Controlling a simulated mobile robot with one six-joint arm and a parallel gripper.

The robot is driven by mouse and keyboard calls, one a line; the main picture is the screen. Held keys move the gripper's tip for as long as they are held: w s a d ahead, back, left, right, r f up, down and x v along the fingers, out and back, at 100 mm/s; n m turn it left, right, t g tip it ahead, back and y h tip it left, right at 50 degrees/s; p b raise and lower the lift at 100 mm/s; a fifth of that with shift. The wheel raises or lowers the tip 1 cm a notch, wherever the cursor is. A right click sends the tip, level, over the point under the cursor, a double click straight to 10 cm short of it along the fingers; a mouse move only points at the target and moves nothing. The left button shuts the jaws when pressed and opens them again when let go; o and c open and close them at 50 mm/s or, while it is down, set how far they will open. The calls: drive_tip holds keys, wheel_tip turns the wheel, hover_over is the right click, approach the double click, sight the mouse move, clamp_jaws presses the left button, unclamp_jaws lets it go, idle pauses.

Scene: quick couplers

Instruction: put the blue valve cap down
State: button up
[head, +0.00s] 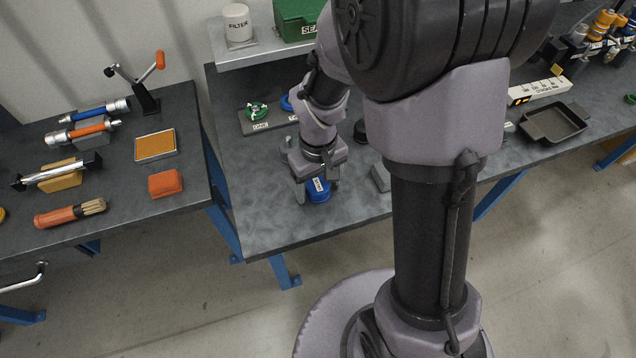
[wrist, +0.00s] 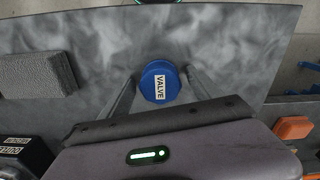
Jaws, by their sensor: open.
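The blue valve cap (head: 319,191), with a white VALVE label on top, rests on the dark grey bench top (head: 270,215) near its front edge. It also shows in the wrist view (wrist: 153,92), label up. My gripper (head: 318,187) is open above the bench, with one finger on each side of the cap. In the wrist view a gap shows between the cap and each finger of my gripper (wrist: 161,74). In the head view my gripper partly hides the cap.
A grey block (wrist: 45,82) lies beside the cap in the wrist view. A black tray (head: 553,122) stands at the right. A left bench holds tools and an orange box (head: 165,183).

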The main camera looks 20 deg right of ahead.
wheel_tip(320, 180, up, 12)
drive_tip(key=p, duration=0.6)
wheel_tip(320, 180, up, 11)
drive_tip(key=m+t+y, duration=0.1)
drive_tip(key=m+t, duration=0.2)
drive_tip(key=m, duration=0.1)
hover_over(318, 185)
drive_tip(key=s+a, duration=0.2)
drive_tip(key=s, duration=0.4)
drive_tip(key=s+a+r+m+t+y, duration=0.1)
drive_tip(key=s+a+r+m+t, duration=0.1)
drive_tip(key=s+r, duration=0.2)
drive_tip(key=s, duration=0.2)
drive_tip(key=shift+s+m+t, duration=0.3)
drive_tip(key=shift+s+t, duration=0.05)
drive_tip(key=shift+t, duration=0.05)
